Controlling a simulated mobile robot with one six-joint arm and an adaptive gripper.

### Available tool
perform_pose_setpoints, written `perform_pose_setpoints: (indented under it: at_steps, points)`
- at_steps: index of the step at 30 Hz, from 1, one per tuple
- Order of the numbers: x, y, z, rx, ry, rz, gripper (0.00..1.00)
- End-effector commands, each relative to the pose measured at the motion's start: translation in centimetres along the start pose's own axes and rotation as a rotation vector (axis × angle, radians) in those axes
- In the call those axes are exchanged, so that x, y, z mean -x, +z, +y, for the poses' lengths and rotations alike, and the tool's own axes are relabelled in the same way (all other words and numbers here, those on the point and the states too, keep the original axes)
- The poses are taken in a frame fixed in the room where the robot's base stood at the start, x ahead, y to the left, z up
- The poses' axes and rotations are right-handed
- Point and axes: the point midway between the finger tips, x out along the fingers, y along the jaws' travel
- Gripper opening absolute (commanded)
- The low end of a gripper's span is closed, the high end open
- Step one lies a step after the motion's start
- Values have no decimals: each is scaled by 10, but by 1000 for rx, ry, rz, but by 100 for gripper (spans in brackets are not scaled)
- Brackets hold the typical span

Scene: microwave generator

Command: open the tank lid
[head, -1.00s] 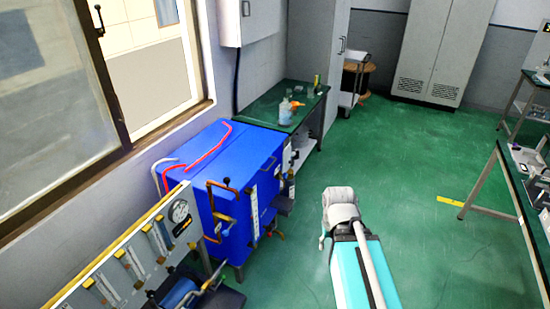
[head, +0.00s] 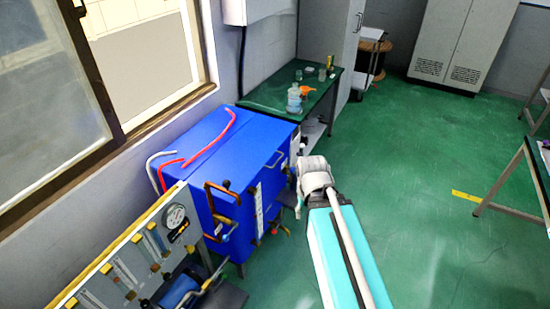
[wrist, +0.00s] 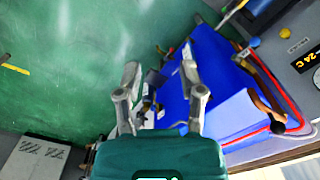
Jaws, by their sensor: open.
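The blue tank (head: 225,165) stands below the window at the left in the head view, with red and white hoses lying over its flat top, which I take to be the lid (head: 215,140). A handle (head: 276,160) shows near its right edge. The lid looks shut. In the wrist view the tank (wrist: 215,85) fills the right middle. My gripper (wrist: 160,72) is open and empty, its fingers apart, above the floor and the tank's near edge. I cannot tell its distance from the tank.
A panel with gauges (head: 135,255) stands in front of the tank at the lower left. A dark green bench (head: 262,97) with bottles is behind it. A grey cabinet (head: 462,40) and a table (head: 535,165) stand further right. The green floor between is clear.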

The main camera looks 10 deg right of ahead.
Motion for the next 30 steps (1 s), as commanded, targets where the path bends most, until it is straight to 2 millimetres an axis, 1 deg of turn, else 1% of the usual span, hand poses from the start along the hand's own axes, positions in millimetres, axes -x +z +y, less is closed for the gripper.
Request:
perform_pose_setpoints:
  at_steps: [14, 19, 22, 24, 26, 30]
  points:
    - [0, 0, 0, 0, 0, 0, 51]
    - [-6, -5, -1, -5, -17, 10, 51]
    - [-15, -13, -4, -13, -43, 26, 51]
    - [-23, -22, -16, -18, -73, 43, 51]
    - [-32, -30, -20, -27, -104, 61, 51]
    - [-54, -57, -27, -62, -199, 119, 51]
